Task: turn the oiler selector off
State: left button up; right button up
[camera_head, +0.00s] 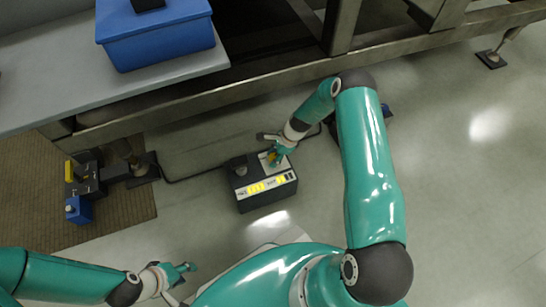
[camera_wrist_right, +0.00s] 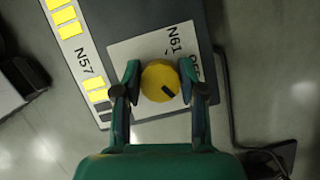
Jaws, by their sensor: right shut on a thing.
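The selector is a round yellow knob (camera_wrist_right: 158,76) with a black mark, set on a pale panel (camera_wrist_right: 132,51) in the right wrist view. The mark points to the lower right in that view. The panel reads N61, and a partly hidden word by the right finger looks like OFF. My right gripper (camera_wrist_right: 160,88) is shut on the knob, one finger on each side. In the head view my right gripper (camera_head: 274,157) reaches down onto the top of the dark control box (camera_head: 267,202). My left gripper (camera_head: 182,275) is low at the left, away from the box; its opening is unclear.
A strip (camera_wrist_right: 78,45) marked N57 with yellow blocks runs beside the panel. A black cable (camera_head: 205,173) lies behind the box. A blue bin (camera_head: 160,45) sits on the grey bench. A small device (camera_head: 82,180) stands on the brown mat (camera_head: 128,207).

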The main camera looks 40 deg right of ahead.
jog(key=shift+w+n, duration=0.15)
jog(key=shift+n, duration=0.15)
jog(key=n+g+b, duration=0.1)
jog(key=n, duration=0.1)
jog(key=shift+f+n+b, duration=0.1)
jog(key=shift+n+b, duration=0.2)
jog(key=shift+b, duration=0.1)
jog(key=n+g+b, duration=0.1)
jog(key=n+b, duration=0.1)
jog(key=n, duration=0.1)
jog(key=shift+w+d+n, duration=0.1)
jog(key=shift+n, duration=0.2)
jog(key=n+g+b, duration=0.1)
jog(key=n+b, duration=0.1)
jog(key=n, duration=0.1)
jog(key=shift+g, duration=0.3)
jog(key=shift+n+g+b, duration=0.3)
jog(key=shift+n+b, duration=0.05)
jog(key=shift+n, duration=0.45)
jog(key=shift+r, duration=0.2)
